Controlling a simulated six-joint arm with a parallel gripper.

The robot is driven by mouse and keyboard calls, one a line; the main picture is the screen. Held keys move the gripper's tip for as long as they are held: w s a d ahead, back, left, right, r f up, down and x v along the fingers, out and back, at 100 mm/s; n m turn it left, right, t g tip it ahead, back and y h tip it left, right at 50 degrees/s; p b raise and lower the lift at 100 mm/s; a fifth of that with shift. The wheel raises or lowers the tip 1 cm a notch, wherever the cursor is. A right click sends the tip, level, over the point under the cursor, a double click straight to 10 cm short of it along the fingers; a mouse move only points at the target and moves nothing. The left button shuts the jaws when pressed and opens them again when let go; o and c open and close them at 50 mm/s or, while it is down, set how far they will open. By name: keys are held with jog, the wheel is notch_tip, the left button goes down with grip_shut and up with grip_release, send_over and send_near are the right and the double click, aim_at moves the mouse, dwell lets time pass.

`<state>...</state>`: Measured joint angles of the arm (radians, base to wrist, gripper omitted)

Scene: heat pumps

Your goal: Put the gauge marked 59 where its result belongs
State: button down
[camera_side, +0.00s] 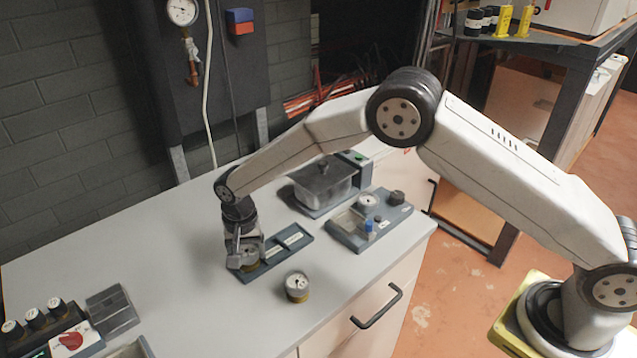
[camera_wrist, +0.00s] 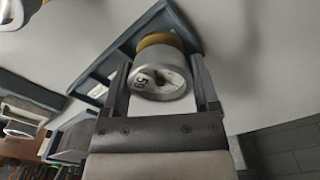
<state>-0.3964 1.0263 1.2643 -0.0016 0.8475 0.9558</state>
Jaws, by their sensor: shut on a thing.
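The gauge marked 59 (camera_wrist: 160,82) is a silver cylinder with a yellow base and a white dial, seen in the wrist view. My gripper (camera_wrist: 162,66) is shut on it, one finger on each side. In the side view my gripper (camera_side: 247,250) points down with the gauge (camera_side: 250,260) at the near left end of a dark blue-grey tray (camera_side: 272,259) with pale label strips. The tray also shows in the wrist view (camera_wrist: 118,62). I cannot tell whether the gauge rests on the tray or is just above it.
Another gauge (camera_side: 297,287) stands on the bench right of the tray. A unit with knobs (camera_side: 345,236) and a lidded grey box (camera_side: 322,184) stand behind. At the front left are a rack of several round-topped parts (camera_side: 35,322) and a grey two-part bin (camera_side: 113,311). The left bench is clear.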

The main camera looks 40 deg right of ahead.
aim_at(247, 249)
jog(key=shift+f, duration=0.3)
grip_release()
jog(key=shift+r, duration=0.1)
jog(key=shift+r, duration=3.85)
